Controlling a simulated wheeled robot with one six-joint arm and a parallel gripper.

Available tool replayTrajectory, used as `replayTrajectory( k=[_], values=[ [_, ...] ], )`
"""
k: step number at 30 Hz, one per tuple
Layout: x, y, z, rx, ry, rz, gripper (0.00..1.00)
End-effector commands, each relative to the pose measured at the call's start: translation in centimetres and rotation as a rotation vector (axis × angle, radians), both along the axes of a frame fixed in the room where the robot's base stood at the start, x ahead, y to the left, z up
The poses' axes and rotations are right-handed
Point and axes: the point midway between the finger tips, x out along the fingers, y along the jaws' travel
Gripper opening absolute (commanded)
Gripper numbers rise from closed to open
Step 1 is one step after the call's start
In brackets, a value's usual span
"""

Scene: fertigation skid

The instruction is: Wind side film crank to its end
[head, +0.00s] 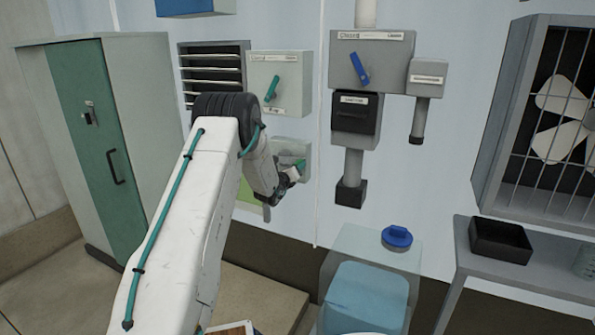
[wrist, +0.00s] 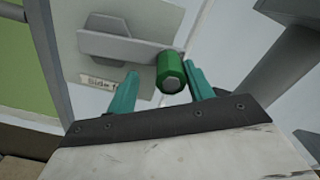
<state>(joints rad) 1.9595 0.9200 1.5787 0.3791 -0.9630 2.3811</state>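The side film crank is a pale grey wall unit with a flat arm (wrist: 125,47) and a green cylindrical knob (wrist: 171,73) at the arm's right end. A partly hidden label on its plate starts with "Side". In the wrist view my gripper (wrist: 160,88) is open, its two teal fingers on either side of the knob; I cannot tell whether they touch it. In the head view my gripper (head: 291,176) is at the wall in front of the crank unit (head: 290,146), and my arm hides part of it.
A pale box with a teal lever (head: 272,88) is above the crank. Grey boxes with a blue lever (head: 359,68) and a conduit are to the right. A clear tank with a blue cap (head: 397,237) stands below right, beside a bench with a black tray (head: 500,240).

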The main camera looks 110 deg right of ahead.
Motion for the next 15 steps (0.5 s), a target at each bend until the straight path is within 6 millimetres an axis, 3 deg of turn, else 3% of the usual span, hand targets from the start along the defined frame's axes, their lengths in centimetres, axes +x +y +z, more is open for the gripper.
replayTrajectory(
  k=[9, 15],
  values=[
    [-0.6, 0.3, 0.0, 0.000, -0.001, -0.011, 0.48],
    [0.7, 2.0, 0.0, 0.000, -0.003, -0.013, 0.48]
  ],
)
